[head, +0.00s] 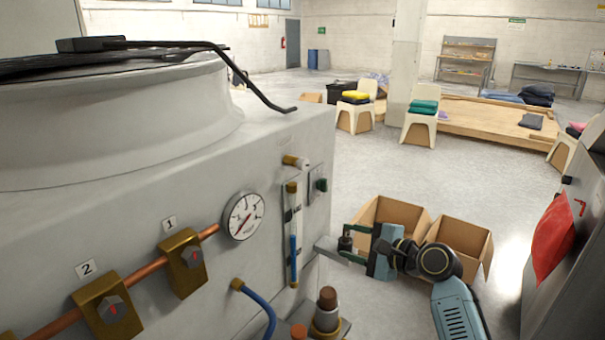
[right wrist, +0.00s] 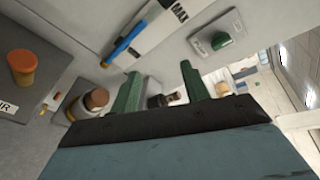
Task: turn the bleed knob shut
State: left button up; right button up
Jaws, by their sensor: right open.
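My right gripper (head: 346,243) is open beside the front right corner of the grey machine (head: 285,150), next to a small grey bracket. In the right wrist view its two green fingers (right wrist: 160,72) stand apart. A small dark knob with a brass-coloured part (right wrist: 168,98) shows in the gap between them. I cannot tell whether the fingers touch it. It looks like the bleed knob, but I see no label on it. A brown-capped brass fitting (head: 328,305) stands at the lower front and shows left of the fingers in the wrist view (right wrist: 95,100). My left gripper is not in view.
A pressure gauge (head: 243,216), a blue-filled level tube (head: 293,235) and a green button (head: 321,185) are on the machine's front. Cardboard boxes (head: 460,236) stand on the floor behind my right gripper. A dark cabinet with a red cloth (head: 553,238) is at the right.

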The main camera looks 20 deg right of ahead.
aim_at(306, 166)
notch_tip(306, 166, up, 17)
jog(key=s+a+t+y+p, duration=0.1)
jog(key=s+y+p, duration=0.1)
jog(key=s+y, duration=0.15)
jog(key=x, duration=1.4)
jog(key=shift+w+p, duration=0.15)
jog(key=shift+p, duration=0.25)
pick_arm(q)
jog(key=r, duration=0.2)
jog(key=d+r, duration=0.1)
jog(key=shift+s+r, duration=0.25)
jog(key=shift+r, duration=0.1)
pick_arm(e)
jog(key=c, duration=1)
